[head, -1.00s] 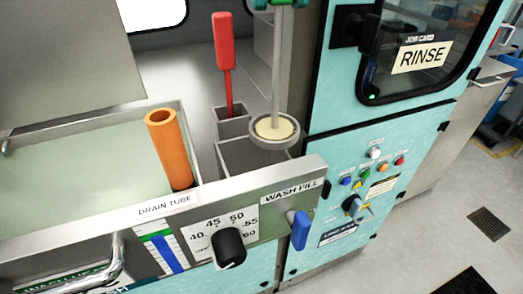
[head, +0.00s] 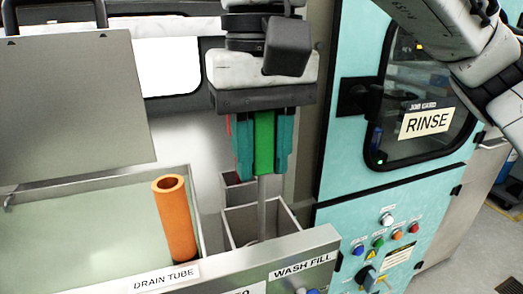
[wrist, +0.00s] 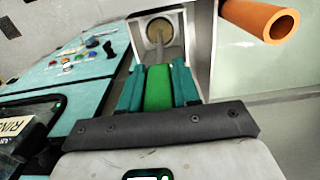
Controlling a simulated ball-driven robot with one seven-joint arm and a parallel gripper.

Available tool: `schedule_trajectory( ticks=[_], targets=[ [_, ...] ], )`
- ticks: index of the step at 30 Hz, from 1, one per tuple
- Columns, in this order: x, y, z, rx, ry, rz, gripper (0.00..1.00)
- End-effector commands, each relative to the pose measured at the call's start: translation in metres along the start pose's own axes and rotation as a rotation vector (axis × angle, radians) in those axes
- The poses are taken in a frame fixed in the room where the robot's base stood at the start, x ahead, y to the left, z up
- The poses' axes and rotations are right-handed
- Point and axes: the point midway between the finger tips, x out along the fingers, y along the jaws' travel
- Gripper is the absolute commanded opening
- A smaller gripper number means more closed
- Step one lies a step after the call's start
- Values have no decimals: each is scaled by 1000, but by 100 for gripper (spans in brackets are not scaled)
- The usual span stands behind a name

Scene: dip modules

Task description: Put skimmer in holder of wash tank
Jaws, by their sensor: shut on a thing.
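My gripper (head: 264,165) is shut on the green handle of the skimmer (head: 264,145), and it also shows in the wrist view (wrist: 159,95). The skimmer (wrist: 158,55) hangs upright, its grey rod running down into the square metal holder (head: 287,222). In the wrist view its round pale head lies inside the walls of the holder (wrist: 203,45). I cannot tell whether the head touches the holder's bottom. The wash tank (head: 90,215), with pale liquid, is at the left.
An orange drain tube (head: 175,220) stands in the tank beside the holder, and shows in the wrist view (wrist: 255,18). A smaller compartment (head: 236,192) with a red tool, mostly hidden by my gripper, sits behind. The teal rinse cabinet (head: 345,190) is close on the right.

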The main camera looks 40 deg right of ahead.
Motion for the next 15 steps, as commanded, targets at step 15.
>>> schedule_trajectory(
  ticks=[15],
  targets=[
    [3, 0, 0, 1, 0, -1, 46]
  ],
)
